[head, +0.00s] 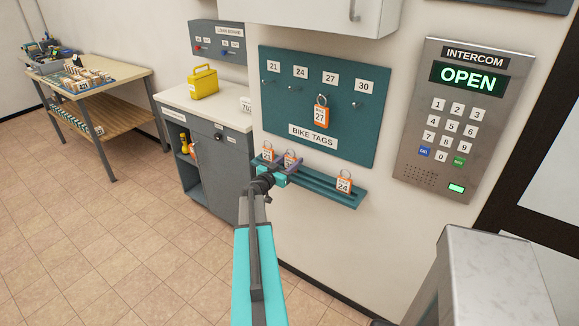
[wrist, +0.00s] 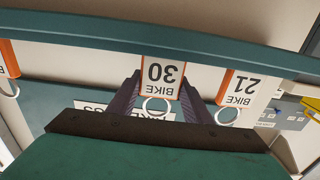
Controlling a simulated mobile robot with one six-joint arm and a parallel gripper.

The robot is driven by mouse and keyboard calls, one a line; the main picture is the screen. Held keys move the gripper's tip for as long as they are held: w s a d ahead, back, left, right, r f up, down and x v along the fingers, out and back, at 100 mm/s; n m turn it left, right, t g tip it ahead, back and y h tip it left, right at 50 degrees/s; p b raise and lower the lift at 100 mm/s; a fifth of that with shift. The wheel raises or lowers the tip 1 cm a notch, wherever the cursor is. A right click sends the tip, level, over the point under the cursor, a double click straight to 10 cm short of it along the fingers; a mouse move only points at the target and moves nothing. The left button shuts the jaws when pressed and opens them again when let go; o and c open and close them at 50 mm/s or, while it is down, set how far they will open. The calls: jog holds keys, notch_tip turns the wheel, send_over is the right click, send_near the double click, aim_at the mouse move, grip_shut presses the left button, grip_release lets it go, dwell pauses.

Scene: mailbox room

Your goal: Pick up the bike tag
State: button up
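The tag numbered 30 (wrist: 163,72) appears upside down in the wrist view, white with orange edges and a metal ring. My gripper (wrist: 160,82) has one dark finger on each side of it. The fingers are spread about the tag's width; whether they touch its edges is unclear. In the head view my gripper (head: 289,164) is at the teal ledge (head: 318,188), around a tag (head: 291,158) partly hidden by the fingers. Tag 24 (head: 344,184) stands to the right, and another tag (head: 267,153), numbered 21 in the wrist view (wrist: 241,88), stands to the left.
The teal bike tags board (head: 282,105) above has numbered hooks; tag 27 (head: 321,114) hangs there. An intercom (head: 463,122) is on the wall at right. A grey cabinet (head: 223,165) with a yellow box (head: 203,82) is at left. A metal-topped block (head: 482,280) stands front right.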

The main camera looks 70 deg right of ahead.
aim_at(291, 157)
jog(key=shift+r, duration=0.15)
jog(key=shift+r+b, duration=1.1)
jog(key=shift+r, duration=0.35)
jog(key=s+a+r+b, duration=0.2)
jog(key=s+a, duration=0.4)
jog(key=a, duration=0.6)
jog(key=shift+b, duration=0.7)
jog(key=p, duration=0.4)
jog(key=shift+s+a, duration=0.2)
jog(key=shift+a, duration=0.05)
jog(key=p, duration=0.2)
jog(key=a+p, duration=0.1)
jog(key=p, duration=0.2)
jog(key=shift+s+r, duration=0.1)
jog(key=shift+s, duration=0.15)
jog(key=shift+s+a+p, duration=0.15)
jog(key=shift+a+p, duration=0.25)
jog(key=shift+p, duration=0.95)
